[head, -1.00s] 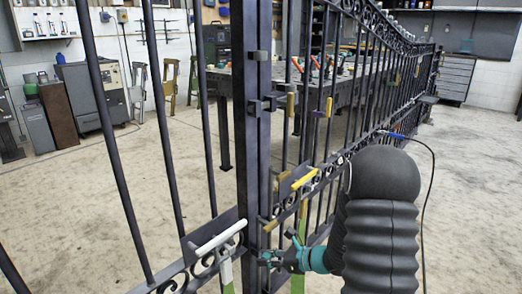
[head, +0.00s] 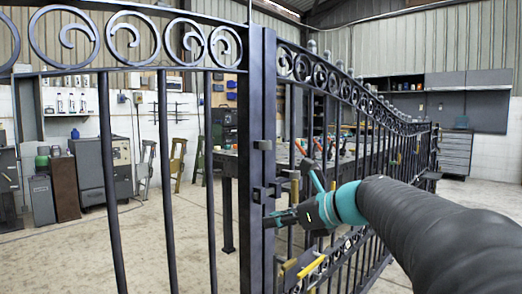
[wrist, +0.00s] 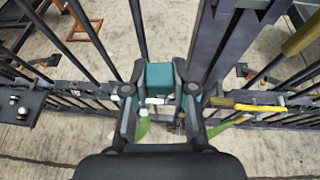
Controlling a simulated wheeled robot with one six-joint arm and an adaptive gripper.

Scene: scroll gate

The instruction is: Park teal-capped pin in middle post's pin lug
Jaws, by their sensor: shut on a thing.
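The dark middle post (head: 262,90) stands upright in the head view. My gripper (head: 274,219) is at the post, just below the lower bracket. In the wrist view my gripper (wrist: 160,88) is shut on the teal cap (wrist: 160,76) of the pin. The pin's shaft is hidden below the cap. The post also shows in the wrist view (wrist: 222,40), right of the cap and apart from it.
A yellow-handled bar (head: 311,266) is low on the right gate leaf, and also shows in the wrist view (wrist: 260,107). An olive piece (head: 294,190) hangs right of the post. Gate bars (head: 160,190) stand left.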

